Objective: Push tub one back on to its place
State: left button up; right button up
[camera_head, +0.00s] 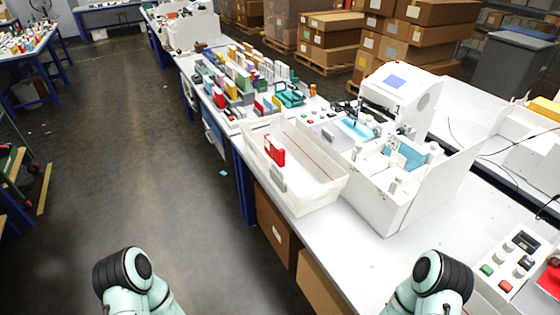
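A long white open tub (318,193) stands on the white bench, with its near side close to the bench's front edge. I cannot tell whether it overhangs that edge. A red box (274,150) stands inside it, and a small grey block (278,179) is at its near wall. No label naming the tub can be read. Neither gripper is in view; only parts of my two arms show at the bottom left and bottom right, both well short of the tub.
A white open-topped machine (385,205) stands close to the tub's right, with a white machine with a screen (402,92) behind. Many coloured boxes (240,80) crowd the bench beyond the tub. A control panel (518,262) is at the right.

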aim_at(313, 181)
jog(key=i+j+z, duration=0.1)
jog(key=z, duration=0.3)
jog(key=i+j+z, duration=0.1)
jog(key=z, duration=0.25)
jog(key=i+j+z, duration=0.15)
jog(key=j, duration=0.2)
jog(key=j+z, duration=0.15)
jog(key=j, duration=0.2)
jog(key=i+j+z, duration=0.15)
jog(key=j, duration=0.25)
jog(key=i+j, duration=0.1)
jog(key=j, duration=0.45)
jog(key=i+j+z, duration=0.15)
jog(key=j, duration=0.35)
